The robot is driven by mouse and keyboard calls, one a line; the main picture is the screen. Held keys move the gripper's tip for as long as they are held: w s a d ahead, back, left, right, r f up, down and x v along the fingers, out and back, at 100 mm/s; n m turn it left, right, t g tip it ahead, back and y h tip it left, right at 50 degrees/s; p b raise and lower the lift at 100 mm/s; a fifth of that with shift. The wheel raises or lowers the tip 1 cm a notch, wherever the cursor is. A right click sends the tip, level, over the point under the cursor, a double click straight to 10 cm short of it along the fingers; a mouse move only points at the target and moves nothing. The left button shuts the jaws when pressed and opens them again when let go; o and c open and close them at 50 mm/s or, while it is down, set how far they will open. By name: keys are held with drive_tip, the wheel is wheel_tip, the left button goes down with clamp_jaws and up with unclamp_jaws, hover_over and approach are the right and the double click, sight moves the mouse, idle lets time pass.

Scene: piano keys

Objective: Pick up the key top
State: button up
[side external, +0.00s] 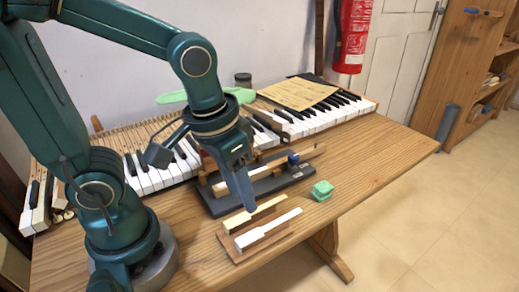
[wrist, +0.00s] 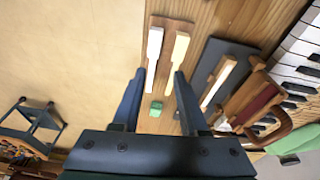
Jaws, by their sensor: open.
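Two key tops lie side by side on a small wooden tray (side external: 232,251) near the table's front edge: a white one (side external: 268,229) and a cream one (side external: 254,214). In the wrist view the white key top (wrist: 154,46) is at left and the cream one (wrist: 179,48) at right. My gripper (side external: 247,209) points down above the tray, close to the cream key top. In the wrist view its two fingers (wrist: 158,73) are apart, with nothing held between them. The exact height of the fingertips above the pieces is hard to tell.
A black board (side external: 218,206) carrying a wooden key (side external: 270,168) stands just behind the tray. A green block (side external: 322,191) sits to the right. The piano keyboard (side external: 320,117) with a paper sheet (side external: 298,93) lies at the back. The table's right side is clear.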

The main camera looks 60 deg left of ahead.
sight(241, 242)
drive_tip(key=f, duration=0.1)
drive_tip(key=d+f+g, duration=0.1)
drive_tip(key=f+g, duration=0.1)
drive_tip(key=shift+s+d+f+m, duration=0.2)
drive_tip(key=shift+s+f+m, duration=0.1)
drive_tip(key=shift+s, duration=0.1)
drive_tip(key=shift+s+d+f, duration=0.1)
drive_tip(key=shift+s+f, duration=0.1)
drive_tip(key=shift+f, duration=2.6)
clamp_jaws()
